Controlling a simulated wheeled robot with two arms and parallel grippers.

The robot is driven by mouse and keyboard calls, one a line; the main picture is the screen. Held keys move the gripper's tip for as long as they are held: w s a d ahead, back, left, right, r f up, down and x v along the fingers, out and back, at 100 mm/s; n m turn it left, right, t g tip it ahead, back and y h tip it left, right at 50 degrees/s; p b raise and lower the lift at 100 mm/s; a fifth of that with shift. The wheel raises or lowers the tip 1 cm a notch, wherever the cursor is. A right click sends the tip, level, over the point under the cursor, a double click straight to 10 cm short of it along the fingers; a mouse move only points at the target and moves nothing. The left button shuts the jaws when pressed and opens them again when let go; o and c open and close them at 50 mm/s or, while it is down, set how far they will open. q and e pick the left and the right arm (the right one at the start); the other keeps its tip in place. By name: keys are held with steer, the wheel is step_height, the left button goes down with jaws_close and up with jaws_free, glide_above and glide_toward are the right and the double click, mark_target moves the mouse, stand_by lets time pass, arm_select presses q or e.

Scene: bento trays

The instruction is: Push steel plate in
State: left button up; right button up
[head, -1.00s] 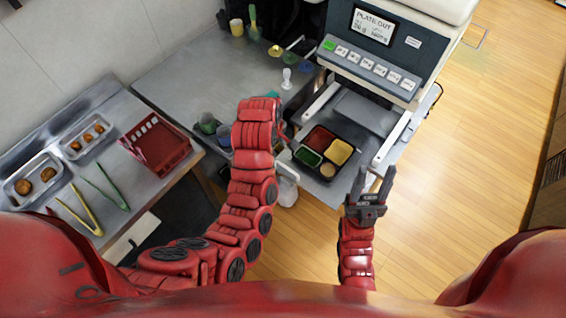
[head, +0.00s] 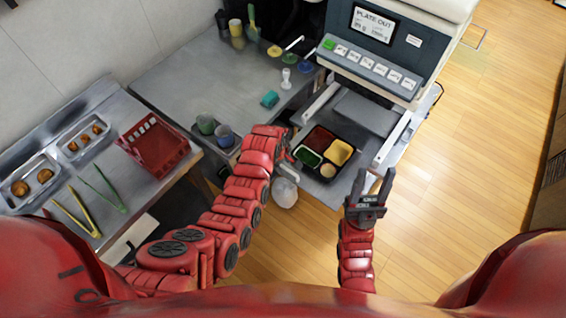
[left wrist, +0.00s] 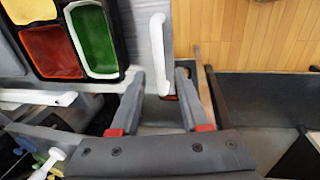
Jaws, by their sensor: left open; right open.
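The steel plate (head: 368,113) is pulled out of the machine between two white rails. A black bento tray (head: 324,147) with red, green, yellow and tan fillings lies on its near part. My left gripper (head: 289,147) is at the tray's left side in the head view, mostly hidden by its arm. In the left wrist view my left gripper (left wrist: 160,76) is open, beside the plate's edge (left wrist: 128,72), with an upright white bar (left wrist: 157,45) just beyond its fingers. My right gripper (head: 376,182) is open and empty, near the right rail's near end.
The machine (head: 370,55) stands behind the plate. The left rail (head: 322,103) and right rail (head: 391,143) flank it. Wooden floor is clear at right.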

arm_select(q)
steer(key=shift+f, duration=0.25)
jaws_close()
stand_by(1.4)
